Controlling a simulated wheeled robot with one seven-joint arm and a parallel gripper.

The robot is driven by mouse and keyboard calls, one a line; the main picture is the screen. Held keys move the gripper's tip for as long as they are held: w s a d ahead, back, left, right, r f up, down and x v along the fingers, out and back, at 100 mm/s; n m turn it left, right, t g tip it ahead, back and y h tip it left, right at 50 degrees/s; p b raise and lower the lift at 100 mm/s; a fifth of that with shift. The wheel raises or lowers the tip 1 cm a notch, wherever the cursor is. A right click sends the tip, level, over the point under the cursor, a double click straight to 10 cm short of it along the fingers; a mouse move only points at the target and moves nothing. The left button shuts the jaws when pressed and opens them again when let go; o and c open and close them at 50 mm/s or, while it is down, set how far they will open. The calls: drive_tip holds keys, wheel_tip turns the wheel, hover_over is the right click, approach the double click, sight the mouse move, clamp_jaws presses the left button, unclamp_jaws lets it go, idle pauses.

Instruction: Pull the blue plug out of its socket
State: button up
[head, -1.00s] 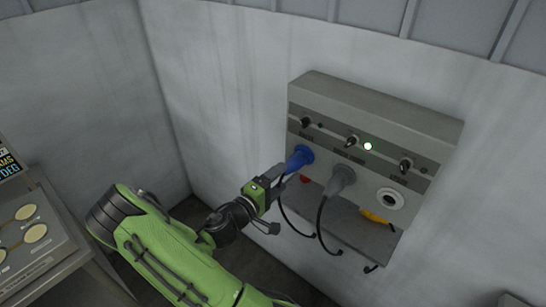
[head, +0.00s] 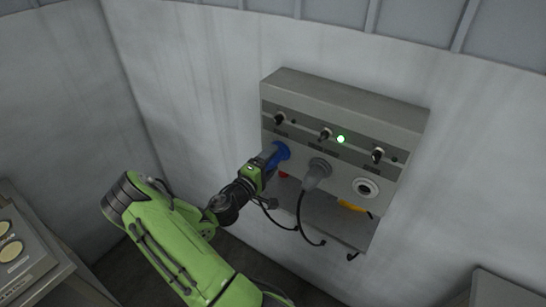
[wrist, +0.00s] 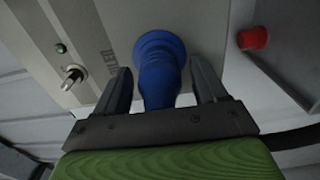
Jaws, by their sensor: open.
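The blue plug (head: 281,151) sits in the left socket of the grey wall panel (head: 340,100). In the wrist view the blue plug (wrist: 160,72) stands between the two fingers of my gripper (wrist: 160,92), its round flange against the panel face. My gripper (head: 268,158) is open, with one finger on each side of the plug and a visible gap at each side. In the head view my gripper partly hides the plug's body.
A grey plug (head: 317,174) with a black cable sits in the middle socket, close to the right. An empty white-ringed socket (head: 366,188) is further right. A shelf (head: 335,225) below bears a yellow thing (head: 352,206) and a red thing (head: 283,175). Knobs (head: 325,134) line the panel above.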

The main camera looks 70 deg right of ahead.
drive_tip(key=shift+d, duration=0.6)
drive_tip(key=shift+s+b, duration=0.1)
drive_tip(key=shift+b, duration=0.25)
idle(0.6)
clamp_jaws()
drive_tip(key=shift+a, duration=0.15)
drive_tip(key=shift+a, duration=0.1)
drive_tip(key=shift+a, duration=0.2)
drive_tip(key=shift+w+a+b, duration=0.25)
drive_tip(key=shift+a+b, duration=0.2)
drive_tip(key=shift+a, duration=0.85)
drive_tip(key=shift+w+a+b, duration=0.25)
drive_tip(key=shift+a+b, duration=0.15)
drive_tip(key=shift+a, duration=0.9)
